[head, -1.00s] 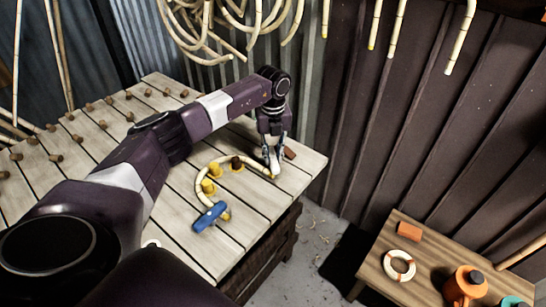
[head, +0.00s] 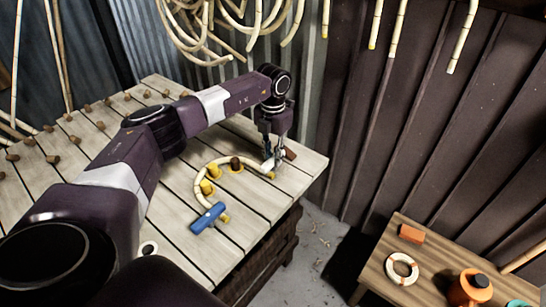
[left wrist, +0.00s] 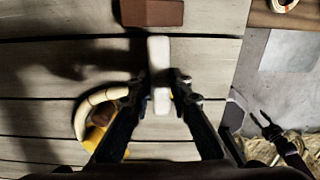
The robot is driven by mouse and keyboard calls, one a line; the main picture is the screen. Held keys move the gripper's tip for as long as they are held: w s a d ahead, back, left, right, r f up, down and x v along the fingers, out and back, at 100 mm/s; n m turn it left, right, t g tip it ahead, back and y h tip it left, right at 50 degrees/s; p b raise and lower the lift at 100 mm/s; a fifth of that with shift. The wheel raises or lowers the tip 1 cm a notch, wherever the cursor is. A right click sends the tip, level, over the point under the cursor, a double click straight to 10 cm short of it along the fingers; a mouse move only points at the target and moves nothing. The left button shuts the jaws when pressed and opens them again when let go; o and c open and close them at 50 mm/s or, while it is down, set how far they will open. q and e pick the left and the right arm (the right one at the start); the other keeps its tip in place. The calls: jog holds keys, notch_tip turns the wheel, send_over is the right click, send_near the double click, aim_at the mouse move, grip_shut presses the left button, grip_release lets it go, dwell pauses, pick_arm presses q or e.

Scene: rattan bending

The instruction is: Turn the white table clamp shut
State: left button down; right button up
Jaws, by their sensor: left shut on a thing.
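The white table clamp shows in the left wrist view (left wrist: 158,62) as a pale bar between my fingers. My left gripper (head: 271,162) is shut on this bar, its fingers (left wrist: 159,103) on both sides of it. In the head view my fingers hide most of the clamp. The curved rattan cane (head: 199,181) lies on the slatted table (head: 255,205), its tip beside the white clamp. The blue clamp (head: 208,218) sits at its other end. My right gripper (left wrist: 250,106) shows small and dark at the right of the left wrist view, its fingers apart and empty.
Yellow pegs (head: 207,187) and a brown peg (head: 235,163) stand along the cane. A reddish-brown block (left wrist: 151,12) lies just beyond the white clamp. A side table (head: 377,268) at the lower right holds a ring (head: 402,269) and an orange pot (head: 470,287).

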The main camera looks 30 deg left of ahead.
aim_at(273, 158)
pick_arm(q)
jog(key=shift+m, duration=0.5)
jog(key=c, duration=1.8)
grip_release()
jog(key=shift+o, duration=0.2)
jog(key=shift+r, duration=0.1)
notch_tip(273, 158, up, 12)
